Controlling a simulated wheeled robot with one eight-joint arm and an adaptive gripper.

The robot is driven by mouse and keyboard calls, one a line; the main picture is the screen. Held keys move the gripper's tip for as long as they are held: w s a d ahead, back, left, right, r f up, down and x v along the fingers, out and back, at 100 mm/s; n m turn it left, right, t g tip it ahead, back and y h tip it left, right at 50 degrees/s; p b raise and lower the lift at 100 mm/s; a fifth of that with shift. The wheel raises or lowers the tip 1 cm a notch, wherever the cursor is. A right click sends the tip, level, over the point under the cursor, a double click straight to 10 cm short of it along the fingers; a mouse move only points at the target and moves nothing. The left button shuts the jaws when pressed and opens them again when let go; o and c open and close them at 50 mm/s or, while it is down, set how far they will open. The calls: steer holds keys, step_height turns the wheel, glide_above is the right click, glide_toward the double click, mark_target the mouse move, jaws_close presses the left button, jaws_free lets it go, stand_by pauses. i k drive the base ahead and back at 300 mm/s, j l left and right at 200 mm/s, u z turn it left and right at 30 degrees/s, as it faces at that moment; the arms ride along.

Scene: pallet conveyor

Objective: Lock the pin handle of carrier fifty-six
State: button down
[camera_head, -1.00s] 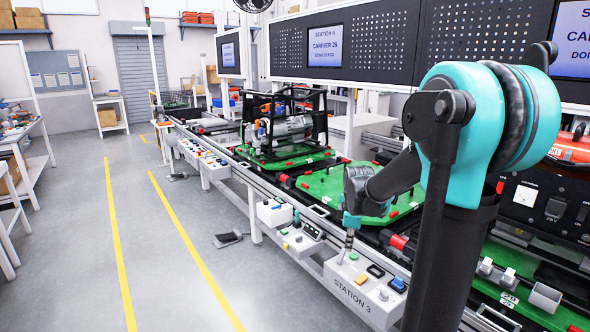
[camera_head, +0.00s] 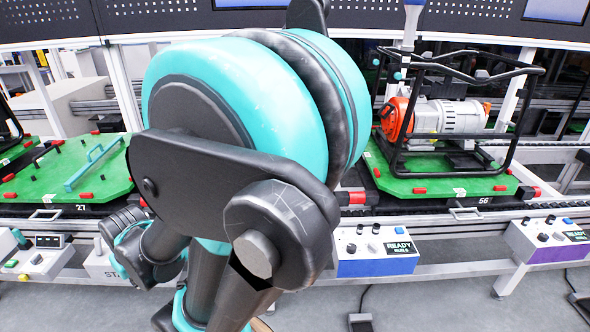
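Carrier 56, a green plate (camera_head: 425,183) with red corner blocks, sits on the conveyor at the right of the head view. Its front edge bears the number label 56 (camera_head: 483,201). A small pale U-shaped handle (camera_head: 465,211) shows at the front edge below the plate. I cannot tell whether it is the pin handle or whether it is locked. My black and teal arm fills the middle of the view, left of carrier 56. I cannot make out my gripper's fingers.
An orange and silver machine in a black tube frame (camera_head: 436,116) stands on carrier 56. A blue-fronted control box (camera_head: 376,250) and a purple-fronted one (camera_head: 547,241) line the conveyor's front rail. Carrier 27 (camera_head: 62,172) lies at the left.

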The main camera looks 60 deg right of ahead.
mark_target(452, 210)
steer(key=z, duration=3.45)
